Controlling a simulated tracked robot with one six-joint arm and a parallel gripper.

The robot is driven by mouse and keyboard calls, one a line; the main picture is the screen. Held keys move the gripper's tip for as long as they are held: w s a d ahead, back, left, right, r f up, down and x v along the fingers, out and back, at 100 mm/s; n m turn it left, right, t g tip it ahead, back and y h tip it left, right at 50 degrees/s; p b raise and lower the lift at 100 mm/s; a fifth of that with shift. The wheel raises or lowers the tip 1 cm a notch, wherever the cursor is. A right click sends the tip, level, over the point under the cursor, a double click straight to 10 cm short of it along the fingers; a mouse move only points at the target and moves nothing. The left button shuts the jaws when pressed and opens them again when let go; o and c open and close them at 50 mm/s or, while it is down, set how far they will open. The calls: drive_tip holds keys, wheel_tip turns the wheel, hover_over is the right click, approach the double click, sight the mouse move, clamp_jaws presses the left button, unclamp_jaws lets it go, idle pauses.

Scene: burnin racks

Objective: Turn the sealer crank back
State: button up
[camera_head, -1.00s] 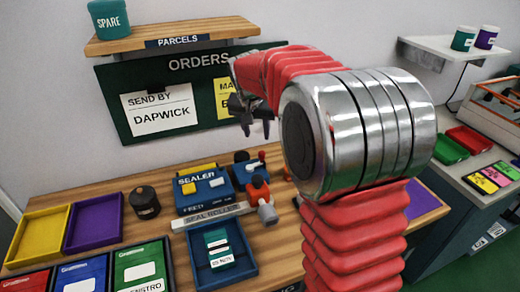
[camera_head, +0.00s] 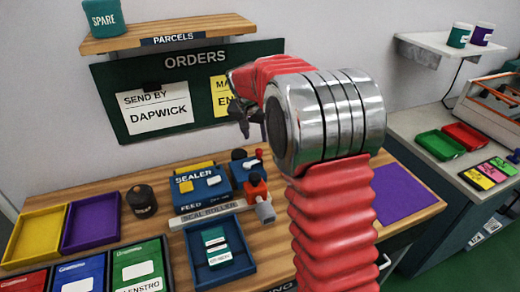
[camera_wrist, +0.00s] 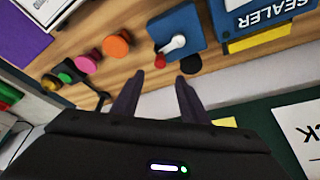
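The blue sealer (camera_head: 203,188) stands on the wooden bench, with a grey bar marked SEAL ROLLER (camera_head: 207,211) in front of it. An orange-red block with a grey cylinder (camera_head: 265,212) sits at the bar's right end. Behind it is a blue block (camera_head: 240,172) with a white lever (camera_head: 252,163); the wrist view shows this lever (camera_wrist: 172,46) with a red knob beside it. I cannot tell for certain which part is the crank. My gripper (camera_wrist: 160,85) is open and empty, above the bench, apart from the lever, and in front of the orders board in the head view.
A blue tray (camera_head: 248,266) holding a labelled packet lies in front of the roller. Yellow and purple trays and a dark canister (camera_head: 142,201) stand left. Orange (camera_wrist: 116,44), pink and green round pieces stand beside the lever block. The orders board (camera_head: 112,72) hangs behind.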

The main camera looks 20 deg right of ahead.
sight(259, 150)
drive_tip(key=x, duration=1)
drive_tip(key=shift+w+d+f, duration=0.1)
drive_tip(key=shift+f, duration=0.1)
clamp_jaws()
drive_tip(key=shift+d, duration=0.15)
